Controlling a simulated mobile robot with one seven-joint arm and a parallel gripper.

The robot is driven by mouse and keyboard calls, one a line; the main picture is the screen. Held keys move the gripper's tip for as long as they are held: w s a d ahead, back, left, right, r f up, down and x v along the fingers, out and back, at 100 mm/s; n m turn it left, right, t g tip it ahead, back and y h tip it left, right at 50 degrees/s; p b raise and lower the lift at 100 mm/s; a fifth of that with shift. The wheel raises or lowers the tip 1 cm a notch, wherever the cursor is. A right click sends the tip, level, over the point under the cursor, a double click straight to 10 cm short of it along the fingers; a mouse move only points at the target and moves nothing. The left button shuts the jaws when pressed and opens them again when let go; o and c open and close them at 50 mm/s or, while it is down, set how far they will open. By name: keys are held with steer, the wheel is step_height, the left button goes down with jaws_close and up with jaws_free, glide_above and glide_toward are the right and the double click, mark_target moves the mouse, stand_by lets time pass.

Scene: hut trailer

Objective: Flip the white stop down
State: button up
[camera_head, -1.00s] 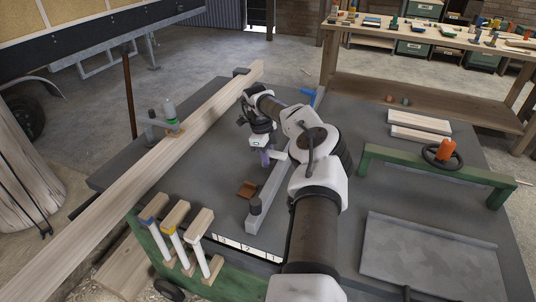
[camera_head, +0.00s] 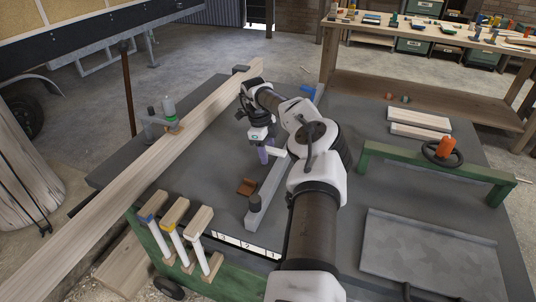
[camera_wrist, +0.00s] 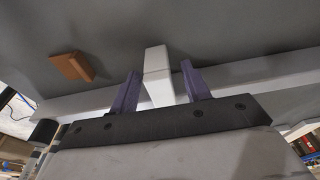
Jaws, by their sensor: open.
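The white stop (camera_wrist: 157,76) is a pale block sticking out from the long grey fence (camera_wrist: 245,72) in the wrist view. In the head view the white stop (camera_head: 275,152) shows as a small white piece just right of my fingers, at the fence (camera_head: 268,186). My gripper (camera_wrist: 160,67) is open, with one purple finger on each side of the stop. A narrow gap shows on both sides, and I cannot tell whether either finger touches it. In the head view my gripper (camera_head: 263,156) points down beside the fence, its fingertips partly hard to make out.
A brown block (camera_head: 246,187) lies left of the fence. A blue piece (camera_head: 308,92) is at its far end. A long wooden beam (camera_head: 150,170) crosses at left, with a grey-green clamp (camera_head: 168,108) on it. A green frame (camera_head: 430,173) stands at right.

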step_height(320, 180, up, 12)
steer(key=a+b, duration=0.1)
steer(key=a, duration=0.1)
steer(key=shift+w+r, duration=0.15)
steer(key=shift+w, duration=0.2)
